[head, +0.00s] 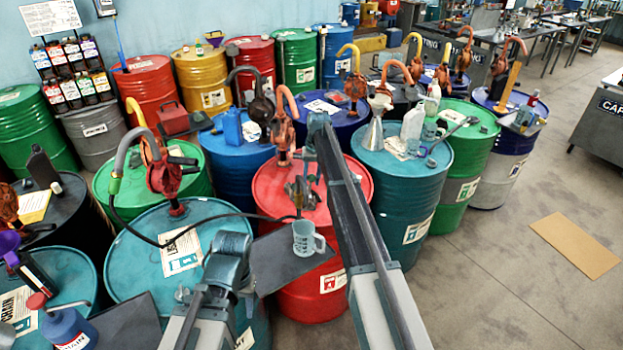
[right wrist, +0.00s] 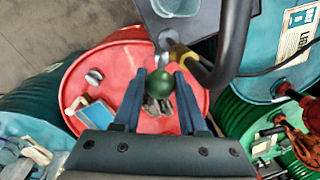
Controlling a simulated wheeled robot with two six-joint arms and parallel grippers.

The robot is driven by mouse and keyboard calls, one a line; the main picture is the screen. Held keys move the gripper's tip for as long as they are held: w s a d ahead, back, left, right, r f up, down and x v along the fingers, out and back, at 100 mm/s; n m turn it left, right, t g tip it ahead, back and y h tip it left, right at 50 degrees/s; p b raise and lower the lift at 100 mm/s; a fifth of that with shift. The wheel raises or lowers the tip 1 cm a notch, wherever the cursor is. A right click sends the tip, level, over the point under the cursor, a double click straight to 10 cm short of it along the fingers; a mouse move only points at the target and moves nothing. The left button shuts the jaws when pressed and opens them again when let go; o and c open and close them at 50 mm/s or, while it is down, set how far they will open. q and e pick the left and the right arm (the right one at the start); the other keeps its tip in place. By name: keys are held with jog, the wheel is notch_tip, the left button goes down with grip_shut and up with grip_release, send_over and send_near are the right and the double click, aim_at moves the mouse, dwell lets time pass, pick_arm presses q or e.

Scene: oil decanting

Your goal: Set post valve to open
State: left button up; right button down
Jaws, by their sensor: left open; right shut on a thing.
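The green ball knob (right wrist: 160,95) of the post valve sits between the two fingers of my right gripper (right wrist: 160,88) in the right wrist view. The gripper is shut on it, above a red drum (right wrist: 112,62). A silver and brass fitting (right wrist: 190,62) lies just beyond the knob, beside a dark tray. In the head view my right gripper (head: 303,190) is over the red drum (head: 325,205), partly hidden by my arm; the valve is too small to make out there. My left gripper (head: 230,252) is open and empty, low over the teal drum (head: 150,265).
A dark tray (head: 268,275) carries a clear measuring cup (head: 308,238) close to the valve. Drums with hand pumps (head: 165,175) crowd around. Free floor (head: 500,290) lies at the right.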

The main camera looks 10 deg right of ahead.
dwell(0.3)
jog(key=shift+c, duration=2.3)
grip_release()
jog(key=shift+w, duration=0.1)
